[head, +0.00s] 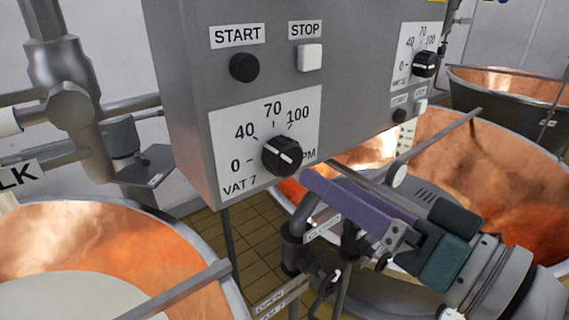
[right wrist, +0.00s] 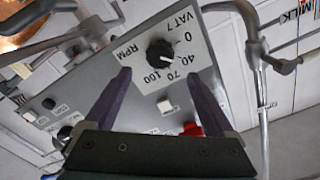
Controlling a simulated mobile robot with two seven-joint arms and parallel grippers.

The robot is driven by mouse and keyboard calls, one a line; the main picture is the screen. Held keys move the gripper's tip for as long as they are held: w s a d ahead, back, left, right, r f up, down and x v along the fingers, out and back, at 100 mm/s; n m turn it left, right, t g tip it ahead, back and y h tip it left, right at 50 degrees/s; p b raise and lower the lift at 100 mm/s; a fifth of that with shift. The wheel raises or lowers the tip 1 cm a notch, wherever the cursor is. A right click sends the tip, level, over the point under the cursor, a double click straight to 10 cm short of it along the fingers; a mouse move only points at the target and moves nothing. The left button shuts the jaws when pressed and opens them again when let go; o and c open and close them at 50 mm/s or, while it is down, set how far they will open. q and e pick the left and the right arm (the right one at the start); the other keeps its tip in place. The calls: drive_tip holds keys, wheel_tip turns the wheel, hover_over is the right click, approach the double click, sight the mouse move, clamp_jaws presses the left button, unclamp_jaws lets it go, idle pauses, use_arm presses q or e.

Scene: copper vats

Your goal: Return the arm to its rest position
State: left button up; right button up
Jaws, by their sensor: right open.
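My right gripper (head: 318,173) comes in from the lower right in the head view, its purple fingers just below and right of the VAT 7 speed knob (head: 282,155). The right wrist view shows the gripper (right wrist: 155,76) with its two fingers spread and nothing between them. They point at the grey control panel (head: 365,100), and the knob (right wrist: 160,53) shows beyond the gap. In the head view the fingers look apart from the knob; the exact distance is hard to tell. My left arm is not in view.
The panel carries a black START button (head: 244,67) and a white STOP button (head: 309,57). A red button (right wrist: 190,129) shows in the wrist view. Copper vats stand left (head: 75,235) and right (head: 500,170). Pipes and valves (head: 300,245) stand below the panel.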

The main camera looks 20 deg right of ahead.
drive_tip(key=shift+v, duration=0.9)
drive_tip(key=s+a+f+n+g+h, duration=0.2)
drive_tip(key=s+f+n+g+h, duration=0.15)
drive_tip(key=f+g, duration=0.25)
drive_tip(key=s+d+f+n+g+h, duration=0.1)
drive_tip(key=s+d+g, duration=0.1)
drive_tip(key=s+g, duration=0.35)
drive_tip(key=s+d+f+g+h, duration=0.2)
drive_tip(key=s, duration=0.6)
wheel_tip(320, 180, up, 15)
drive_tip(key=p, duration=1.4)
drive_tip(key=shift+w+a+p, duration=0.2)
drive_tip(key=shift+w+p, duration=0.15)
drive_tip(key=shift+p, duration=0.05)
drive_tip(key=shift+r+y, duration=0.1)
drive_tip(key=shift+y, duration=0.15)
